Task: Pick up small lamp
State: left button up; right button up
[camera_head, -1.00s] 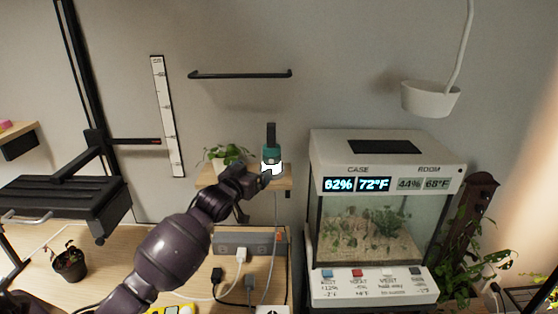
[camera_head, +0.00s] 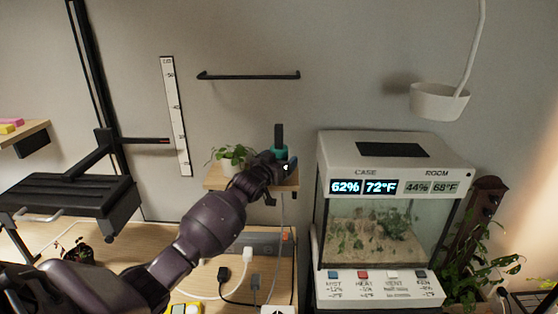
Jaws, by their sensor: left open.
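The small lamp (camera_head: 279,151) appears to be the upright thing with a teal body and a dark top on the small wooden wall shelf (camera_head: 222,184). My left gripper (camera_head: 284,166) reaches in from the lower left and is at the lamp, in front of its lower part. The gripper is open. It hides most of the lamp's white base, and I cannot tell whether the fingers touch it. My right gripper is not in view.
A potted plant (camera_head: 232,158) stands on the shelf just left of the gripper. A terrarium case (camera_head: 394,146) with lit displays stands close on the right. A black wall rail (camera_head: 248,76) is above. Cables and a power strip (camera_head: 262,243) lie below on the desk.

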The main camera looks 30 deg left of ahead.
pick_arm(q)
jog(key=shift+w, duration=0.15)
jog(key=shift+c, duration=0.5)
jog(key=c, duration=1)
jog(key=shift+c, duration=0.2)
jog(key=shift+r, duration=0.1)
